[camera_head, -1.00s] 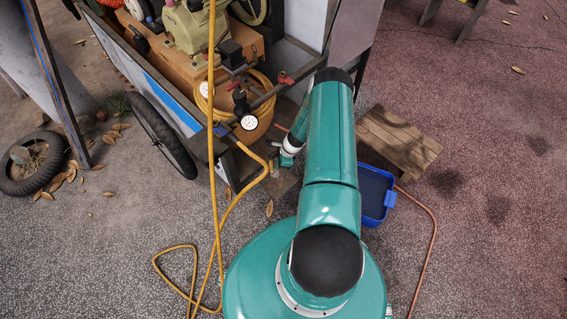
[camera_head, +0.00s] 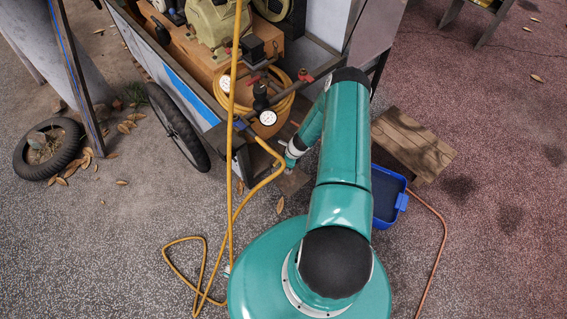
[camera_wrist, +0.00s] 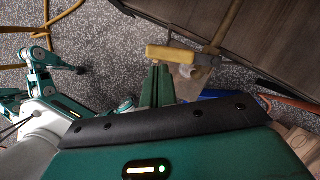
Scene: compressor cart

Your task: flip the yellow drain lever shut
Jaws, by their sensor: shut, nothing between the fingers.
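The yellow drain lever (camera_wrist: 171,54) shows in the wrist view as a short yellow bar lying across the picture, just beyond my fingertips. I cannot tell whether the fingertips touch the lever. In the head view my wrist is beside the cart's lower front corner; the lever cannot be made out there.
The compressor cart (camera_head: 205,75) stands at upper left with gauges and a coiled yellow hose (camera_head: 284,105). A yellow hose (camera_head: 233,195) runs down to the ground near my base. A blue tray (camera_head: 400,200) and a wooden step (camera_head: 412,143) stand right of my arm.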

